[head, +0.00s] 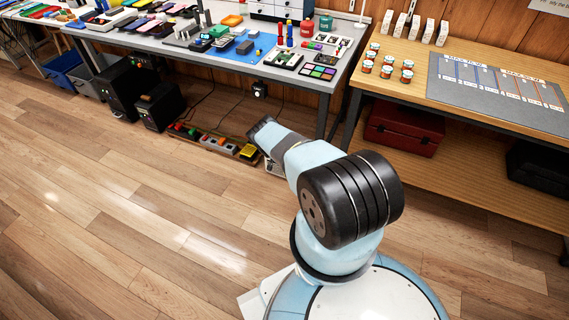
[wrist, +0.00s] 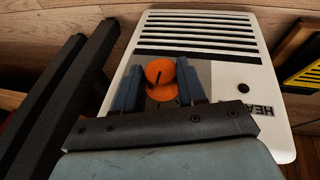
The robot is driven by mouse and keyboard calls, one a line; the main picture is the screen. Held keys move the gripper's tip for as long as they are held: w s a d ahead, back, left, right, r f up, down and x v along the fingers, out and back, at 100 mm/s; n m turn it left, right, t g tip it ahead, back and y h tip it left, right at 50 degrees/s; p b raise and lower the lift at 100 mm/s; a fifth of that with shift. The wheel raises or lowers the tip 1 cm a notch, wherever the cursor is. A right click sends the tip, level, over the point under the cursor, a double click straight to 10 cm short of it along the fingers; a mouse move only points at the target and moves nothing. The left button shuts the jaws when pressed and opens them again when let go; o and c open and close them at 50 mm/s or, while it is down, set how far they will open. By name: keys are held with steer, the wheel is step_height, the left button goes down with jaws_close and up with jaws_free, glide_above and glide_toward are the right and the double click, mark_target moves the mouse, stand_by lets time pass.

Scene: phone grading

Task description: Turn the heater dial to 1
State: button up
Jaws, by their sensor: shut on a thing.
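The heater (wrist: 243,65) is a white panel with dark slots across its top and part of the word "HEA" showing on its right side. Its orange dial (wrist: 160,71) sits on a grey plate and has a dark pointer line. My gripper (wrist: 162,80) has its blue-grey fingers shut on the dial, one on each side. I cannot read any number marks around the dial. In the head view a small pale part of the heater (head: 274,168) shows beside my arm, low near the floor; my fingertips are hidden there.
Black boxes (head: 160,106) stand further left. A wooden bench (head: 480,58) with a red case (head: 404,126) below is on the right. The floor in front is clear.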

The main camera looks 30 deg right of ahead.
steer(key=shift+w+a+r, duration=0.2)
steer(key=shift+w+r, duration=0.05)
steer(key=shift+w, duration=0.25)
steer(key=o, duration=0.8)
steer(key=shift+o, duration=1.2)
steer(key=shift+s+f, duration=0.1)
steer(key=shift+s+d+g, duration=0.15)
steer(key=shift+g, duration=0.15)
steer(key=shift+s+f, duration=0.15)
steer(key=shift+a+r, duration=0.2)
steer(key=shift+r, duration=0.25)
steer(key=v, duration=1.2)
steer(key=shift+a+r, duration=0.2)
steer(key=shift+a, duration=0.15)
